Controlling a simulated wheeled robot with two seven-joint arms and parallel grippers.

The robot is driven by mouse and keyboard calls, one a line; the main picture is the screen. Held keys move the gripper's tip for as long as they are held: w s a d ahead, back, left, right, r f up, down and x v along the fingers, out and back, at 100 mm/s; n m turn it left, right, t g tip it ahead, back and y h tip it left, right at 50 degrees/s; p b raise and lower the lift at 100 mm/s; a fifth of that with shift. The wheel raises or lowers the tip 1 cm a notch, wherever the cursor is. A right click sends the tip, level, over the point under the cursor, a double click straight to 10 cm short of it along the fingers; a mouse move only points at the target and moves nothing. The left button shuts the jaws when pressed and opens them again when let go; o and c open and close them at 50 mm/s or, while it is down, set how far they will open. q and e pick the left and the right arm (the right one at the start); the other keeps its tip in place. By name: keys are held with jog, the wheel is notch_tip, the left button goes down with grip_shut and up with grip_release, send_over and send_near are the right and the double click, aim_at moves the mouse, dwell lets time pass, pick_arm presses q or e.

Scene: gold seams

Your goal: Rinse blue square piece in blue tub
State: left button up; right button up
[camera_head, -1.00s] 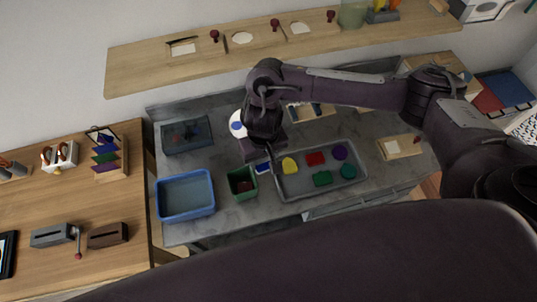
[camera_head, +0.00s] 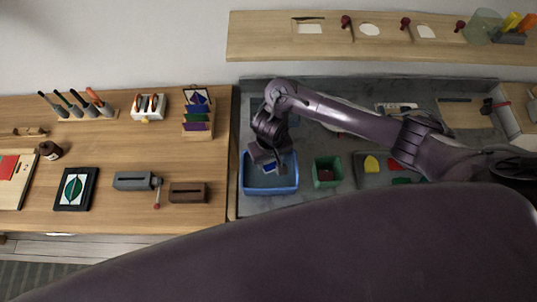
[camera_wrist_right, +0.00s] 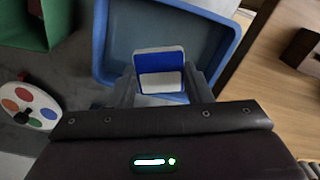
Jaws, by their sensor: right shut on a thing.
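My right gripper (camera_head: 268,163) is shut on the blue square piece (camera_head: 268,169), over the blue tub (camera_head: 270,191). In the right wrist view the piece (camera_wrist_right: 159,62) is blue with a white band and sits between the two fingers (camera_wrist_right: 160,88). The tub (camera_wrist_right: 101,42) lies behind and below it there. I cannot tell how far the piece is above the tub's floor or whether it touches water. My left gripper is not in view.
A green bin (camera_head: 327,172) stands just right of the tub. The grey tray (camera_head: 376,180) with coloured pieces is further right, partly hidden by my arm. A wooden table (camera_head: 90,215) with a grey tool (camera_head: 135,181) and a brown block (camera_head: 188,193) is at left.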

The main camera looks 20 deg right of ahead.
jog(key=b, duration=0.4)
send_over(269, 177)
notch_tip(269, 177, down, 6)
jog(key=shift+w+r, duration=0.1)
jog(key=shift+r, duration=0.15)
notch_tip(269, 177, down, 4)
jog(key=b, duration=0.5)
jog(key=shift+r, duration=0.2)
jog(key=shift+f+b, duration=0.3)
jog(key=shift+b, duration=0.1)
jog(key=shift+d+r+p, duration=0.1)
jog(key=shift+d+p, duration=0.2)
jog(key=shift+s+d, duration=0.25)
jog(key=shift+d, duration=0.1)
jog(key=shift+w+a+p, duration=0.1)
jog(key=shift+a+p, duration=0.1)
jog(key=shift+p, duration=0.25)
jog(key=shift+w+a+p, duration=0.1)
jog(key=shift+a+p, duration=0.2)
jog(key=shift+a, duration=0.1)
